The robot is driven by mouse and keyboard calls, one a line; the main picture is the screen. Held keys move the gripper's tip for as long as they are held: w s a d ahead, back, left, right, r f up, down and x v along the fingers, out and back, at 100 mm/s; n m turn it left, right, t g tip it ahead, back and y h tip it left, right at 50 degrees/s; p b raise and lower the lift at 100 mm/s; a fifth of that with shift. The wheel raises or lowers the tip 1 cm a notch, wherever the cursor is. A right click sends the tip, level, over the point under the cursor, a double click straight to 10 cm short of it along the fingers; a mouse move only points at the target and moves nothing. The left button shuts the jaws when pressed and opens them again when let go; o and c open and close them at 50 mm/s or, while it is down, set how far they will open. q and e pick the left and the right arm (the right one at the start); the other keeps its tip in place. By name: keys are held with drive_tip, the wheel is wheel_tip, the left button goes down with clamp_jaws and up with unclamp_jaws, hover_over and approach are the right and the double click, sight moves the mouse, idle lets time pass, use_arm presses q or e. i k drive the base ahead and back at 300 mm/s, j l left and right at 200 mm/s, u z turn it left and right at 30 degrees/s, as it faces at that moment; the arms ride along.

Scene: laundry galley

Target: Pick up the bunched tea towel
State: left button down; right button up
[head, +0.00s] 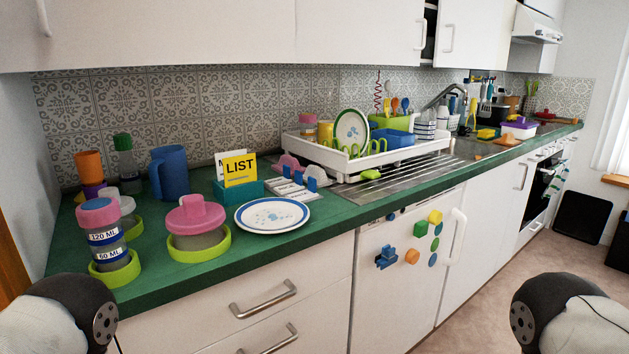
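I cannot make out a bunched tea towel on the green counter (330,207). A small white and green cloth (557,180) hangs at the oven front on the far right; it is too small to tell whether it is the tea towel. Rounded parts of my two arms show at the bottom left and bottom right corners. Neither gripper is in view.
Bottles, a blue jug (170,172), a pink-lidded pot (196,222), a plate (272,216) and a yellow LIST card (239,169) crowd the near counter. A white dish rack (375,158) stands by the sink.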

sight(312, 170)
drive_tip(key=i+l+u, duration=0.15)
drive_tip(key=l+u, duration=0.25)
drive_tip(key=l, duration=0.2)
drive_tip(key=l+u, duration=0.4)
drive_tip(key=l, duration=0.2)
drive_tip(key=l+u, duration=0.35)
drive_tip(key=l, duration=0.3)
drive_tip(key=l+u, duration=0.4)
drive_tip(key=l, duration=0.2)
drive_tip(key=k, duration=0.05)
